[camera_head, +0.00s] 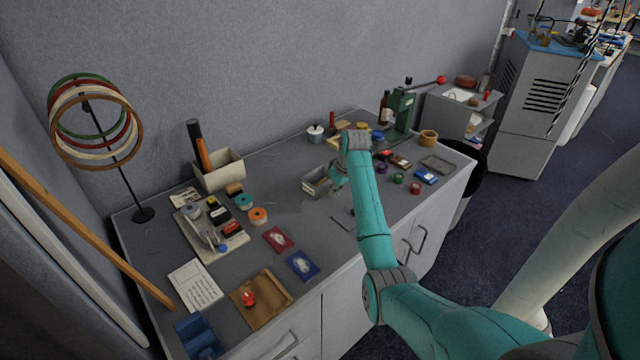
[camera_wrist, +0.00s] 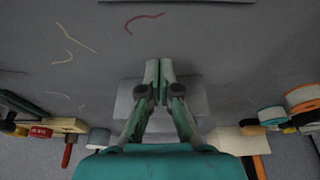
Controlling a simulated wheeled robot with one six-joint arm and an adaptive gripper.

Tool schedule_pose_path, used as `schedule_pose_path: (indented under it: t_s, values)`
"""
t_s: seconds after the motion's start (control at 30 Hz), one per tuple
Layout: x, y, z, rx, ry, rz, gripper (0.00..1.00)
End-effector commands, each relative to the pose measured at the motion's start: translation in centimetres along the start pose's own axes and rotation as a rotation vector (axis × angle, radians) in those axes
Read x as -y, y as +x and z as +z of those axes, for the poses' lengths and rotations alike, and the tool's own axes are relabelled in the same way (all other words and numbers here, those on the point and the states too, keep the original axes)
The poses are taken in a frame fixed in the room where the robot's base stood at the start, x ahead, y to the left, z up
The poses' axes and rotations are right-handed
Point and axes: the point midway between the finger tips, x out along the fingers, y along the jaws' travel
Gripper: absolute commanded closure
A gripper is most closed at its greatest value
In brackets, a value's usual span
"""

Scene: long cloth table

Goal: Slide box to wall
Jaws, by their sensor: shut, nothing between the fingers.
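I cannot tell whether the fingers touch the box. The grey wall (camera_head: 260,60) rises along the back of the table, with bare tabletop between it and the box.
A beige bin with tools (camera_head: 222,174) stands left of the box near the wall. A white-and-grey pot (camera_head: 315,134) and a green press (camera_head: 401,110) stand toward the back right. Tape rolls (camera_head: 257,215) and a parts tray (camera_head: 235,238) lie to the left.

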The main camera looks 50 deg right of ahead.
Motion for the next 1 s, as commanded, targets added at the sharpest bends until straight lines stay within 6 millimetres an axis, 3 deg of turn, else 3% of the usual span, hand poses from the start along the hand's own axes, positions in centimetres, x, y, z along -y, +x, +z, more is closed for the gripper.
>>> schedule_pose_path:
  t_s: [1.0]
  values:
    - [0.0,1.4,-5.0,-0.001,-0.001,0.001,1.00]
